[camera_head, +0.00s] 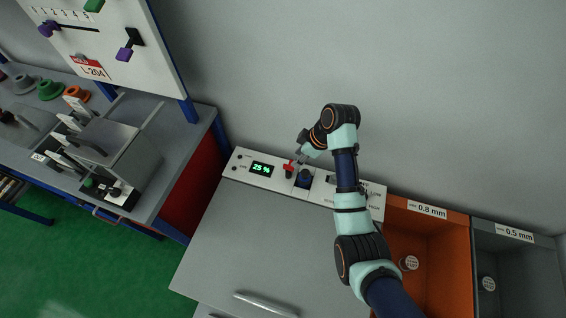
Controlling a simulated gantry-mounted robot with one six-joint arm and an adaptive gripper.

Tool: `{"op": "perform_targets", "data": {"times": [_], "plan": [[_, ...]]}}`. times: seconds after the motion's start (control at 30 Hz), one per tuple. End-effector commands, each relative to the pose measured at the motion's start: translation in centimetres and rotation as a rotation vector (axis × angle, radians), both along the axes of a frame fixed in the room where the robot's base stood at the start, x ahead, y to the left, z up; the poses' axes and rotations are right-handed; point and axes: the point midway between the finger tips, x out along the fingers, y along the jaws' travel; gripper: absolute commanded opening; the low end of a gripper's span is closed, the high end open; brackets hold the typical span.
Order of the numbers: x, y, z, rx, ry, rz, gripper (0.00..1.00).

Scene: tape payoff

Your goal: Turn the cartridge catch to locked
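My gripper (298,160) is small in the view, over the control panel (236,168) on the wall side of the grey cabinet. Its fingers are too small and partly hidden to show whether they are open or shut. A red part (288,167) above a dark base is at or just beside the fingertips; I cannot tell whether they touch. A dark blue knob-like part (305,178) is right of it. No readable label marks which part is the cartridge catch, and no locked position can be read.
The panel display (262,170) reads 25 %. My arm covers part of the panel's right side. An orange bin (398,223) marked 0.8 mm and a grey bin (489,236) marked 0.5 mm stand at right. A grey machine (105,150) sits on the left bench. The cabinet top (255,235) is clear.

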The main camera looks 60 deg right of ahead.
Motion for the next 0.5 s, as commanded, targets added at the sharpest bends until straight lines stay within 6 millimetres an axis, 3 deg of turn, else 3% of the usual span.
{"op": "perform_targets", "data": {"times": [0.3, 0.5], "plan": [[2.2, 0.4, -5.6, 0.001, 0.001, 0.0, 0.38], [2.8, 0.4, -6.9, -0.002, 0.0, -0.001, 0.38]]}}
